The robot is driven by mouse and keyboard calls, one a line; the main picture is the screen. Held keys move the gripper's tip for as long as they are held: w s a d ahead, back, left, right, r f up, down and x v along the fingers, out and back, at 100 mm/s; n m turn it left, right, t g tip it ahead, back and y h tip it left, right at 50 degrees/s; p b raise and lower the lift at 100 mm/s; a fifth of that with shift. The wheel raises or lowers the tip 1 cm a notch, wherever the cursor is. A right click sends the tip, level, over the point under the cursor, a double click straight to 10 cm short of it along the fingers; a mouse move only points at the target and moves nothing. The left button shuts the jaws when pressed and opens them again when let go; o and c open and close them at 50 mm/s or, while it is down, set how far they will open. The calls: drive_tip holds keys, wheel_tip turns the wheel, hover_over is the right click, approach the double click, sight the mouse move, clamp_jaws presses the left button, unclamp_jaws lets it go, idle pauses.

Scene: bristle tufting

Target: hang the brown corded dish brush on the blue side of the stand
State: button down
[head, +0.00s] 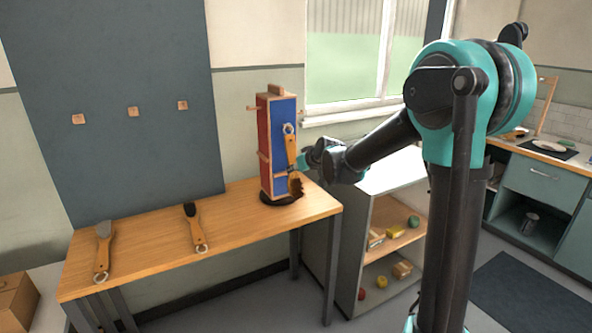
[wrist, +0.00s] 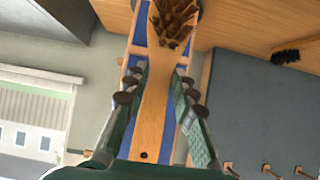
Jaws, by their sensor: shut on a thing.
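The stand (head: 264,135) is upright on the table, with a red side and a blue side (head: 281,112); blue also shows behind the brush in the wrist view (wrist: 139,32). The brown-bristled dish brush (head: 291,150) hangs bristles down in front of the blue side, a pale ring at its top. In the wrist view, its wooden handle (wrist: 153,100) runs between my fingers, bristles at the top of the picture. My gripper (head: 300,160) is shut on this handle (wrist: 158,98). I cannot tell whether the ring is over a peg.
Two other brushes lie on the wooden table (head: 150,255): a grey one (head: 102,250) at left and a black-bristled one (head: 195,228). A dark board (head: 120,160) with three pegs stands behind. A shelf unit (head: 370,260) with small items stands right of the table.

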drive_tip(key=c, duration=1.2)
unclamp_jaws()
drive_tip(key=shift+o, duration=0.2)
drive_tip(key=shift+r, duration=0.1)
drive_tip(key=v, duration=0.6)
drive_tip(key=shift+s+d+r, duration=0.2)
drive_tip(key=shift+s, duration=0.1)
idle(0.4)
drive_tip(key=s+d+f+m+g+h, duration=0.1)
drive_tip(key=s+d+f+m+h, duration=0.1)
drive_tip(key=s+d+f, duration=0.5)
drive_tip(key=s+d+f+m+g+h, duration=0.2)
drive_tip(key=s+d+f, duration=0.5)
drive_tip(key=s, duration=0.7)
drive_tip(key=s+d+f+m+g+h, duration=0.2)
drive_tip(key=s+d+f, duration=0.4)
drive_tip(key=s+d, duration=0.5)
drive_tip(key=shift+f+m, duration=0.4)
